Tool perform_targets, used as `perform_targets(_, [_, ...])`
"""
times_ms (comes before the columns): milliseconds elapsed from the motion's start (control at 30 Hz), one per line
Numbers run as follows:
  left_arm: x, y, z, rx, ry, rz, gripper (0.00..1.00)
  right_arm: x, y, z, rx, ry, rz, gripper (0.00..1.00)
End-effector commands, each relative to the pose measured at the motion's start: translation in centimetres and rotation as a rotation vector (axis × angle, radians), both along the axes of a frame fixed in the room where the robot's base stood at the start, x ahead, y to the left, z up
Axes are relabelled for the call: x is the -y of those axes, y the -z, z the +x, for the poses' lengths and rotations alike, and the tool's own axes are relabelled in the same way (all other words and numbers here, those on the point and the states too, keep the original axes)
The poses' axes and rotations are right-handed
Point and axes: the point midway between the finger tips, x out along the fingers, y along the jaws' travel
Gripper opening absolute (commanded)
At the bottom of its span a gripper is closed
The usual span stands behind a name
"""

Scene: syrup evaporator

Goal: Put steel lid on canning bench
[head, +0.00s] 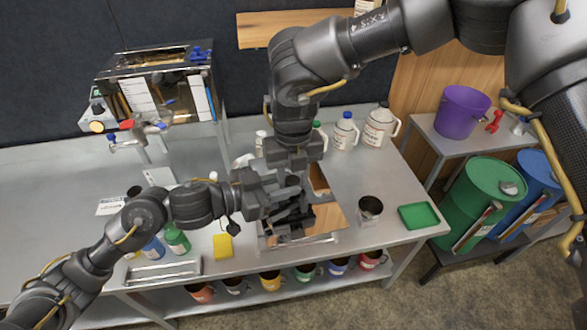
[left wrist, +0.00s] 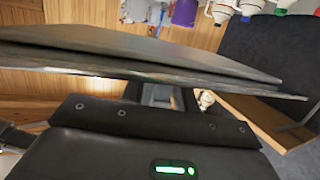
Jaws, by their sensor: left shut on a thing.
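The steel lid (head: 328,217) is a flat, mirror-like plate over the middle of the grey metal bench (head: 380,232), reflecting wood tones. In the left wrist view the lid (left wrist: 140,52) appears nearly edge-on across the jaws. My left gripper (head: 289,218) is shut on the lid and covers part of it. My right gripper (head: 286,182) is just above and behind the left one in the head view. The two overlap, so its jaws cannot be made out. Whether the lid touches the bench is hidden.
A metal cup (head: 369,209) and green tray (head: 418,215) stand right of the lid. White jugs (head: 378,127) are behind. A yellow sponge (head: 222,246) and green-capped bottle (head: 176,239) are at left. Several mugs (head: 270,280) sit on the shelf below. A glass-and-metal unit (head: 160,90) stands back left.

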Motion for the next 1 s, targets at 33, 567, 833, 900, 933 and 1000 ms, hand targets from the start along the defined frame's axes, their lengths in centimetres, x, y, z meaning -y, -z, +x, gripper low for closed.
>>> perform_targets(33, [0.02,-0.12,0.02,0.001,0.000,-0.003,0.00,0.00,0.01,0.00,0.000,0.000,0.000,0.35])
perform_targets(567, [0.00,-0.10,0.01,0.002,0.000,-0.001,0.43,0.02,-0.08,0.05,0.001,0.001,0.000,0.00])
perform_targets(833, [-0.01,-0.04,0.01,0.000,0.000,-0.001,0.55,0.01,-0.08,0.04,0.001,0.001,0.000,0.00])
perform_targets(900, [-0.03,-0.04,0.00,0.000,0.000,0.000,0.55,0.01,-0.08,0.04,0.001,0.001,0.000,0.00])
perform_targets(933, [-0.08,-0.04,-0.02,0.000,0.000,0.000,0.55,0.01,-0.08,0.04,0.001,0.001,0.000,0.00])
perform_targets(1000, [-0.42,-0.09,-0.15,0.000,-0.001,0.000,0.55,0.00,-0.09,0.04,0.001,0.000,0.000,0.00])
